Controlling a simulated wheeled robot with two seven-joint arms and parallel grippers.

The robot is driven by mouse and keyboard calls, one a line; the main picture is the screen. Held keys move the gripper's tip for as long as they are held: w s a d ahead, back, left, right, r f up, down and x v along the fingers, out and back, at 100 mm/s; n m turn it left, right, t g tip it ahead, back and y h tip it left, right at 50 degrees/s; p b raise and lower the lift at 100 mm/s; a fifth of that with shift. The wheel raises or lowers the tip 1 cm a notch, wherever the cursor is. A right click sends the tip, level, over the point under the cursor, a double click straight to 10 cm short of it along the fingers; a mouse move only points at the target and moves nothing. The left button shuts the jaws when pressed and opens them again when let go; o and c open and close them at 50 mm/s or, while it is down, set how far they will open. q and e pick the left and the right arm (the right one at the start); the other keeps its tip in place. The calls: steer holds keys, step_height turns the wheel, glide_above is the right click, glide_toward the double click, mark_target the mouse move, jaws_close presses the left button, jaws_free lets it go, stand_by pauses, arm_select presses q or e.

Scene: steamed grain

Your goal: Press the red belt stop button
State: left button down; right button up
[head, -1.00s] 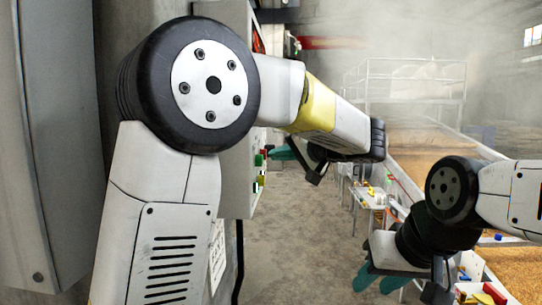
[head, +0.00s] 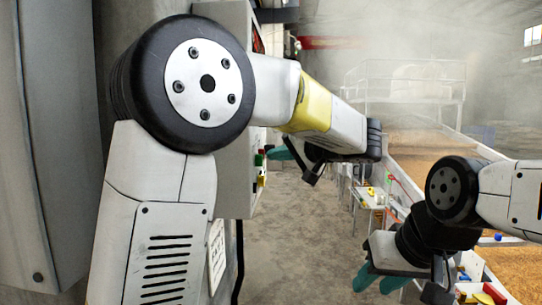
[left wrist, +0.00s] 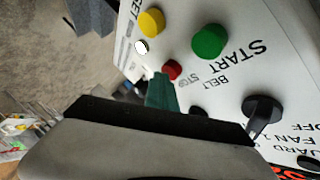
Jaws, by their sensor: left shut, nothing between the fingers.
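The red belt stop button (left wrist: 172,69) is on the white control panel (left wrist: 228,75), beside the printed word STOP in the left wrist view. My left gripper (left wrist: 163,92) is shut and empty. Its teal fingertips overlap the lower edge of the red button in that view; I cannot tell whether they touch it. In the head view my left gripper (head: 280,153) is at the panel's face, beside its row of buttons. My right gripper (head: 380,280) is low on the right, its teal fingers apart and empty.
The panel also has a green START button (left wrist: 209,41), a yellow button (left wrist: 150,22), a white button (left wrist: 141,47) and a black knob (left wrist: 262,110) near the red one. A grain-covered belt (head: 420,145) runs along the right. Bare floor (head: 300,225) lies between.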

arm_select(q)
steer(key=shift+d, duration=0.85)
steer(key=d, duration=0.5)
stand_by(0.6)
